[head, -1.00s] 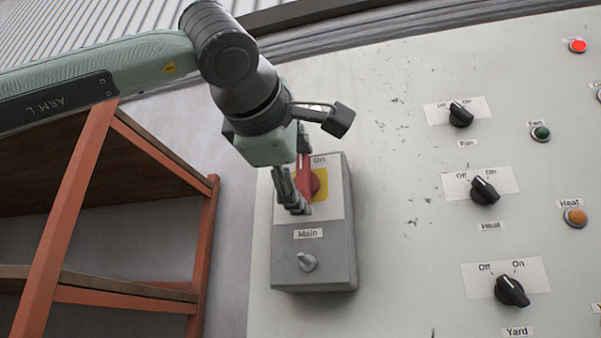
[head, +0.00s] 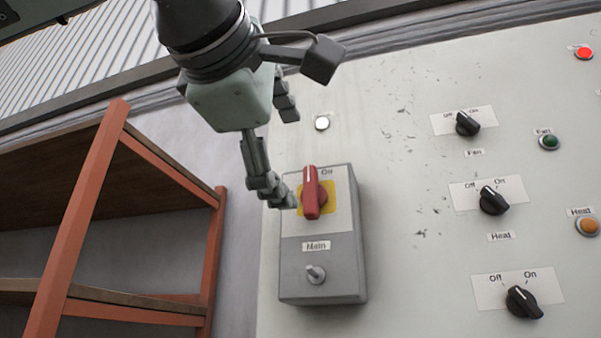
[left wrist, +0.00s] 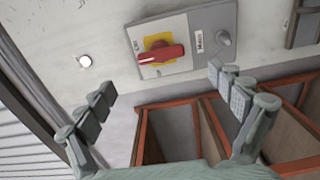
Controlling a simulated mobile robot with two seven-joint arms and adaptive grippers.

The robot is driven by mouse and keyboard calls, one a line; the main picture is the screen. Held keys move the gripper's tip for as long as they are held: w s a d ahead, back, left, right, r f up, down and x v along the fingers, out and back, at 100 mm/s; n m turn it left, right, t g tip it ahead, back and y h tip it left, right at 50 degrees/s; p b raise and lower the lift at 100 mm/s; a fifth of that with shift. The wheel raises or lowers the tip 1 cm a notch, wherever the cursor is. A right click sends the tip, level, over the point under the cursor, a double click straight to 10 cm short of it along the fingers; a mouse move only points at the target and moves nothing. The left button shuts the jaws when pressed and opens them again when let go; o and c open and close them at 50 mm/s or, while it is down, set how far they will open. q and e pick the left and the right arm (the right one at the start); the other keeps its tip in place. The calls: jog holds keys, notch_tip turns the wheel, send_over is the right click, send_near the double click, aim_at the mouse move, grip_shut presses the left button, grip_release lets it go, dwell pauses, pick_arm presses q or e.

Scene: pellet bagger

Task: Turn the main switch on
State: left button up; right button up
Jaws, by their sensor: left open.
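The main switch is a red rotary handle (head: 311,195) on a yellow plate, on a grey box (head: 345,268) labelled Main. The handle stands upright, its white-marked end up beside the On label. It also shows in the left wrist view as a red handle (left wrist: 165,54) lying along the box. My left gripper (head: 287,155) is open and empty, up and left of the handle in the head view. Its lower finger is close to the plate's left edge; I cannot tell whether it touches. In the left wrist view, the open fingers (left wrist: 160,84) are apart from the handle. My right gripper is out of view.
A small grey knob (head: 316,274) is low on the box. A white round button (head: 322,123) sits above it. Black Fan (head: 467,124), Heat (head: 492,200) and Yard (head: 523,302) switches are on the panel to the right. An orange-framed shelf (head: 80,210) stands left.

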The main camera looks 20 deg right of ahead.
pick_arm(q)
jog(key=shift+v, duration=1.45)
